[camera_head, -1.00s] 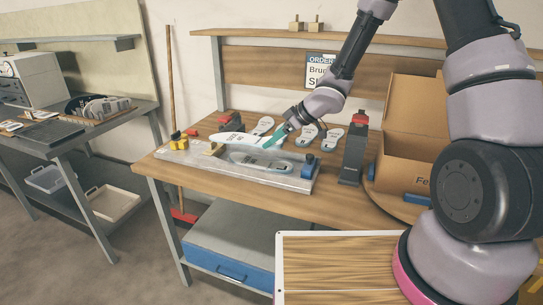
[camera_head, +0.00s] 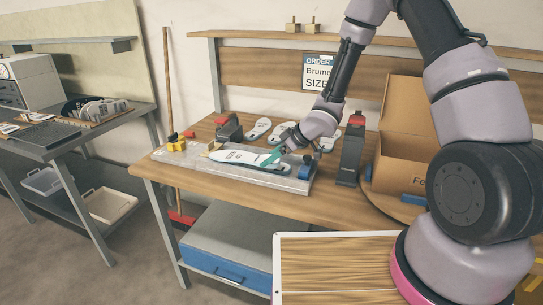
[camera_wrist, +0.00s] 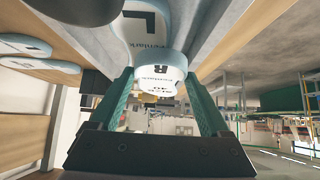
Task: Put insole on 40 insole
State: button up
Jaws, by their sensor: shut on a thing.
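My gripper (camera_head: 274,154) has green fingers and is shut on the end of a white insole (camera_head: 236,157). The insole lies lengthwise over the grey metal plate (camera_head: 296,186); whether it touches what lies under it I cannot tell. In the wrist view the green fingers (camera_wrist: 163,100) stand on both sides of a white insole end (camera_wrist: 158,76) marked R and 40. Another white surface marked L (camera_wrist: 147,28) shows just beyond it. The insole seen on the plate earlier is now mostly hidden.
Several insoles (camera_head: 257,129) lie at the back of the wooden table. A dark stand (camera_head: 350,155) and an open cardboard box (camera_head: 402,165) are to the right. Yellow, red and black clamp parts (camera_head: 177,145) sit at the plate's left end.

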jog(key=shift+f, duration=0.25)
jog(key=o, duration=1.3)
jog(key=shift+r, duration=0.1)
jog(key=shift+r, duration=0.3)
jog(key=v, duration=1.2)
jog(key=shift+s+r, duration=0.1)
jog(key=shift+r, duration=0.1)
